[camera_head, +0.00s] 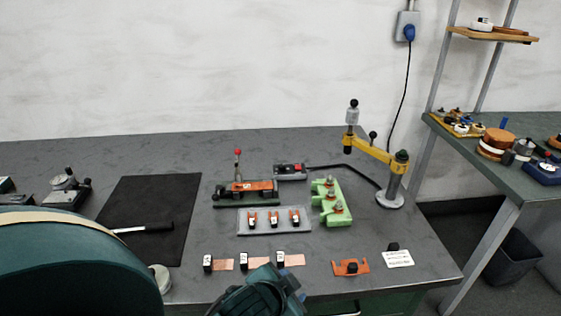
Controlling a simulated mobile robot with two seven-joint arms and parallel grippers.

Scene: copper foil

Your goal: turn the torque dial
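No part is readably marked as the torque dial. A yellow swing arm (374,151) stands on a post at the back right of the bench. Its outer end carries an upright grey cylinder (352,117) with a black knob on top, and a black knob (402,156) caps its post. A teal and black arm end (262,293), seemingly of my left arm, shows at the bottom edge near the bench front, well away from the swing arm. Its fingers cannot be made out. My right gripper is not in view.
A red-knobbed lever fixture (247,190), a grey tray (274,222) and a green block (330,201) fill the bench middle. Copper strips (222,264) and an orange bracket (350,267) lie in front. A black mat (150,205) holds a tool. A shelf table (500,160) stands right.

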